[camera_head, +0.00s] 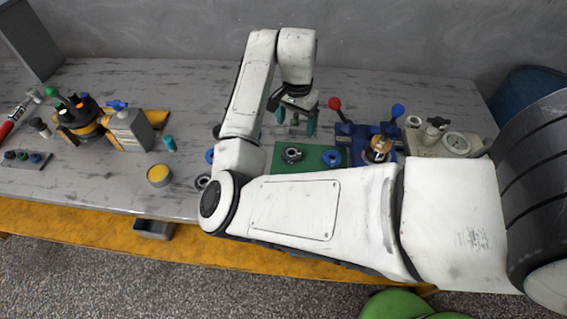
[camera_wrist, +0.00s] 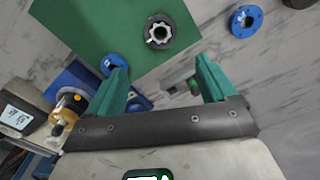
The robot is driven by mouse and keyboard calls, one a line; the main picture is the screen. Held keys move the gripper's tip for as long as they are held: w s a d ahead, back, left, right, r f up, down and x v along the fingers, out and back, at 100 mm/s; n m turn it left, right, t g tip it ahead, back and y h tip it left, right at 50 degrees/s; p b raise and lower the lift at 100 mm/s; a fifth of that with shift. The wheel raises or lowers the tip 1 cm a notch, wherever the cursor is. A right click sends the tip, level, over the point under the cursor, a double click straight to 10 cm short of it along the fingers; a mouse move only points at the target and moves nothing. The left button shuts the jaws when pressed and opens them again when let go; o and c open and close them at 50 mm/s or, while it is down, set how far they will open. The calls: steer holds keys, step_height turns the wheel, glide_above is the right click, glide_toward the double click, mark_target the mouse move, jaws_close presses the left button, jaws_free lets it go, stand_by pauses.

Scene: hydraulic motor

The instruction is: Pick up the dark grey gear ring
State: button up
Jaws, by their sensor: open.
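The dark grey gear ring (camera_head: 292,155) lies flat on the green mat (camera_head: 262,158). It has a toothed hole and also shows in the wrist view (camera_wrist: 159,32), near the mat's edge. My gripper (camera_head: 295,122) has teal fingers, which are apart with nothing between them. In the wrist view my gripper (camera_wrist: 162,70) is below the ring in the picture, and the ring is beyond the fingertips. The gripper hangs above the table, not touching the ring.
A blue flanged ring (camera_wrist: 245,21) lies on the table beside the mat, and another blue ring (camera_wrist: 113,65) lies on the mat. A blue fixture (camera_head: 362,140) with red and blue knobs stands right of the mat. A yellow-topped cup (camera_head: 159,175) stands left.

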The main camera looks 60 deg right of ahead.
mark_target(292, 149)
steer(key=f, duration=0.3)
steer(key=f+p, duration=0.1)
steer(key=f, duration=0.3)
steer(key=a+f, duration=0.1)
steer(key=f, duration=0.3)
steer(key=shift+w, duration=0.2)
steer(key=c, duration=1.4)
steer(key=shift+r, duration=0.15)
steer(key=shift+r, duration=0.55)
steer(key=s+a+r+b, duration=0.1)
steer(key=s+a+r, duration=0.6)
steer(key=s+r, duration=0.4)
steer(key=shift+s+r, duration=0.4)
steer(key=shift+s, duration=0.25)
